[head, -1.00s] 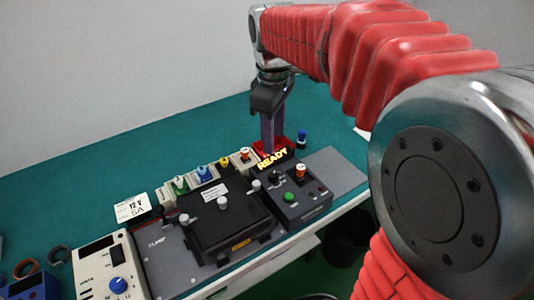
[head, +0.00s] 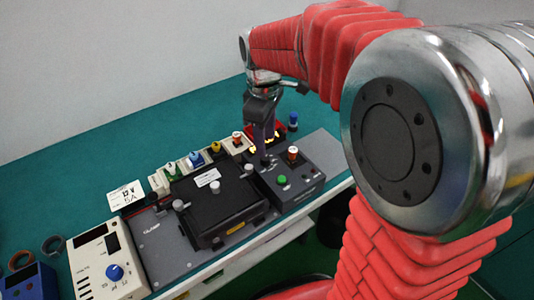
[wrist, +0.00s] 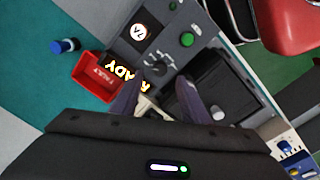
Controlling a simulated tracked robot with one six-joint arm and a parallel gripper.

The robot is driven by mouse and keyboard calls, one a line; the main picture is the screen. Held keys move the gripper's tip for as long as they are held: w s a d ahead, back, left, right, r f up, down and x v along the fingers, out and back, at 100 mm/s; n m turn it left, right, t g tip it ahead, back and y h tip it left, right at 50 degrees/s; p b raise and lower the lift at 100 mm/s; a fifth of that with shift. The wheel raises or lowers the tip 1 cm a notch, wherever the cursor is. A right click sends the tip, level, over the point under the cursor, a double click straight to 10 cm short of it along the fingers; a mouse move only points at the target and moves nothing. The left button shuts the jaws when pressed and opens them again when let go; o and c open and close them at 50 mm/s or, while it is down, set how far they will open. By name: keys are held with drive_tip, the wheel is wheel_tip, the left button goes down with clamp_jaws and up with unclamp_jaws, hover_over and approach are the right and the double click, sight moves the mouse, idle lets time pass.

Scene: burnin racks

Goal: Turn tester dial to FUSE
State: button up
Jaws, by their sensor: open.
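In the head view my gripper hides most of the dial and part of the display. My gripper (head: 264,156) points down over the tester. In the wrist view its open fingers (wrist: 159,82) are on either side of the dial's line, with nothing between them; contact is not visible.
A red FAULT bin (wrist: 92,75) and a blue-capped cylinder (wrist: 65,45) are beside the tester. A black clamp fixture (head: 215,205), several coloured holders (head: 197,160) and a white power supply (head: 97,268) stand to the left. Green bench is free behind.

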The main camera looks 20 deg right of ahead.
sight(266, 158)
wheel_tip(266, 158, down, 6)
drive_tip(key=shift+w+d+f, duration=0.1)
drive_tip(key=shift+f, duration=0.15)
